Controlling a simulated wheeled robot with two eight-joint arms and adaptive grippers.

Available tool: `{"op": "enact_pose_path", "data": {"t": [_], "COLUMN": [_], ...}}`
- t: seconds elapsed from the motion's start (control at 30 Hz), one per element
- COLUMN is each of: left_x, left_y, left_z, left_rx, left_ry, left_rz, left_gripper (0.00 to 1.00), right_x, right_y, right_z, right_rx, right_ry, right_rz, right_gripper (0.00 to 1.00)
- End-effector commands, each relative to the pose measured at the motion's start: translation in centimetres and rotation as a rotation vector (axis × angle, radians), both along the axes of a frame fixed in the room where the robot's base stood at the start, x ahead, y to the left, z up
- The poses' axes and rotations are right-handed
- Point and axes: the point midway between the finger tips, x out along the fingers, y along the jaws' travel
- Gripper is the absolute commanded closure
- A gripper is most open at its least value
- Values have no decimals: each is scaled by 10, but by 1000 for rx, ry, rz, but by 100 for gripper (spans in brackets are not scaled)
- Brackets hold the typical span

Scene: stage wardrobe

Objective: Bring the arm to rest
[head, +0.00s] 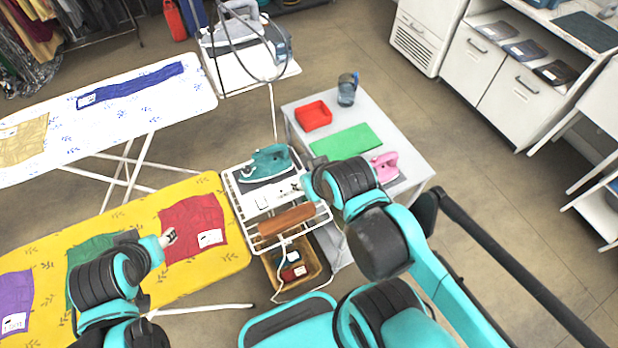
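My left gripper (169,238) is over the yellow ironing board (180,272), at the left edge of the red folded cloth (195,222). Its fingers are too small to tell whether they are open or shut. My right arm reaches in from the right. My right gripper (264,201) is above the white wire rack (235,192), in front of the turquoise iron (266,160). Its fingers blend with the white rack, so their opening is unclear. I see nothing clearly held in either gripper.
A basket (313,262) sits below the rack. Floor (500,200) is clear at right.

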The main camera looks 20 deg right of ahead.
Motion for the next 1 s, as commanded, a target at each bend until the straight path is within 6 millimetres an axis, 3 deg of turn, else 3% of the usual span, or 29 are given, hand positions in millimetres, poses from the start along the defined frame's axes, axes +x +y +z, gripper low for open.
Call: {"op": "enact_pose_path", "data": {"t": [0.33, 0.6, 1.0], "left_x": [0, 0, 0], "left_y": [0, 0, 0], "left_z": [-3, -44, -40], "left_rx": [0, 0, 0], "left_ry": [0, 0, 0], "left_rz": [0, 0, 0], "left_gripper": [53, 53, 53], "right_x": [-1, -1, -1], "right_y": [0, 0, 0], "right_z": [-3, -45, -41], "right_rx": [9, 8, 8], "right_ry": [-4, -3, -3], "right_rz": [-12, -11, -11], "right_gripper": [60, 60, 60]}}
